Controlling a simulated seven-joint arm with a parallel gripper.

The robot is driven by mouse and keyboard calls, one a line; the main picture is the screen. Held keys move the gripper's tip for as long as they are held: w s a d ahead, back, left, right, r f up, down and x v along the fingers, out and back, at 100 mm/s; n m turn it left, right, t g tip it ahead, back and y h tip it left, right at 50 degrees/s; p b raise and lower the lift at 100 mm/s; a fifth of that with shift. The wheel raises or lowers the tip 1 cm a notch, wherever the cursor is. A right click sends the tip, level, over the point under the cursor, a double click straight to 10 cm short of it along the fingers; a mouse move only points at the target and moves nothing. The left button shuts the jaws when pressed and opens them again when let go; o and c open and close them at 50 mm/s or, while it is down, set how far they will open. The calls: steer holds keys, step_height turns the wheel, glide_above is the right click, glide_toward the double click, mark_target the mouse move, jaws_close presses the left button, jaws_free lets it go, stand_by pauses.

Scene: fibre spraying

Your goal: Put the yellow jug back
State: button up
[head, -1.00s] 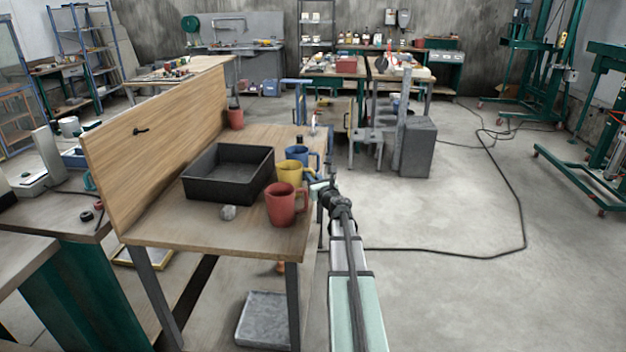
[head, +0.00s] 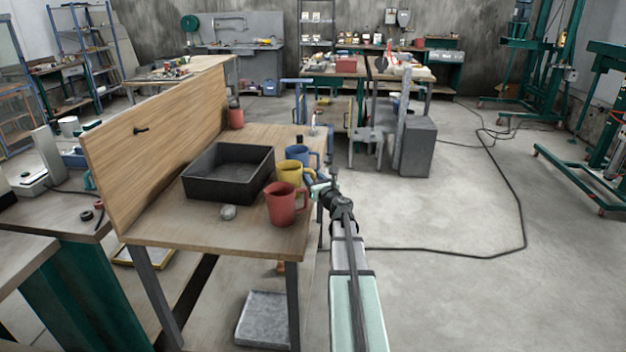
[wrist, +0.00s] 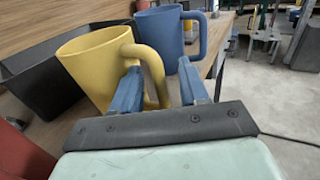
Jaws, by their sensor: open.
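The yellow jug (head: 288,174) stands upright on the wooden table, between the blue jug (head: 296,154) behind it and the red jug (head: 281,205) in front. My gripper (head: 315,188) is at the table's right edge, on the handle side of the yellow jug. In the wrist view my gripper (wrist: 158,85) is open, its two blue fingers on either side of the outer part of the handle of the yellow jug (wrist: 93,70). The left finger overlaps the handle's opening. I cannot tell whether either finger touches the handle.
A black tray (head: 187,183) stands left of the jugs, close to the yellow one. A grey stone-like lump (head: 228,212) lies in front of it. A wooden backboard (head: 160,135) rises along the table's left side. The floor right of the table is mostly clear, with a cable (head: 450,253).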

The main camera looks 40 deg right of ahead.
steer(key=v, duration=1.1)
